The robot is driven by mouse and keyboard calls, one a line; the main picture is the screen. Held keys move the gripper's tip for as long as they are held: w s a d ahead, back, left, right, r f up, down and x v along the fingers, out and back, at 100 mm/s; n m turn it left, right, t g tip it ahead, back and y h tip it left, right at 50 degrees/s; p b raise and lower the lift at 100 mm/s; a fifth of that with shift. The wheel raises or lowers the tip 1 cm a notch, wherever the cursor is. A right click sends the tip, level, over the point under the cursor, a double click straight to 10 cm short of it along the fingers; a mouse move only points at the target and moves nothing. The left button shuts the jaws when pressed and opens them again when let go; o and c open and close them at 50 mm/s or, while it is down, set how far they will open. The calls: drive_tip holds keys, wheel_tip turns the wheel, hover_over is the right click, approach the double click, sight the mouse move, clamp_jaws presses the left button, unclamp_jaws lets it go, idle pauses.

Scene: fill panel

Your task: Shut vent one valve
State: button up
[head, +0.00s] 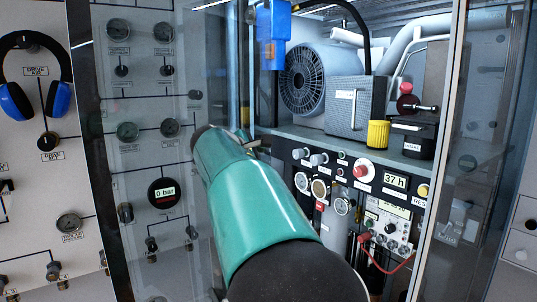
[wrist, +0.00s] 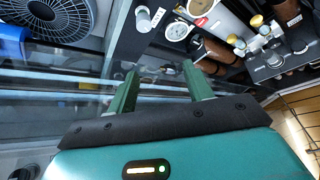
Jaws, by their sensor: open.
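I cannot tell which valve is vent one, as the small labels are unreadable. The left panel (head: 100,95) carries several small black valve knobs, among them one knob (head: 121,71) and another (head: 167,71) under round gauges. My teal arm reaches across the middle of the head view towards the open cabinet and hides part of the panel; my gripper is not clearly visible there. In the wrist view my gripper (wrist: 160,84) is open, with two green fingers apart and nothing between them. A white knob (wrist: 143,18) and a gauge (wrist: 177,31) lie beyond the fingertips.
The cabinet holds a fan (head: 308,78), a grey box (head: 352,107), a yellow cylinder (head: 377,134) and a red button (head: 361,171). Glass panes and frame edges (head: 438,180) stand around it. Blue headphones (head: 60,97) hang left. Brass-capped fittings (wrist: 256,21) show in the wrist view.

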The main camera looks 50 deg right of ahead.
sight(296, 153)
drive_tip(key=shift+n+g+h, duration=0.4)
drive_tip(key=shift+h, duration=0.1)
drive_tip(key=r+x, duration=0.1)
drive_tip(key=x, duration=0.4)
drive_tip(key=r+x, duration=0.1)
drive_tip(key=x, duration=0.5)
drive_tip(key=d+r+x, duration=0.1)
drive_tip(key=x, duration=0.5)
drive_tip(key=shift+a, duration=0.1)
drive_tip(key=shift+c, duration=0.4)
drive_tip(key=c, duration=0.9)
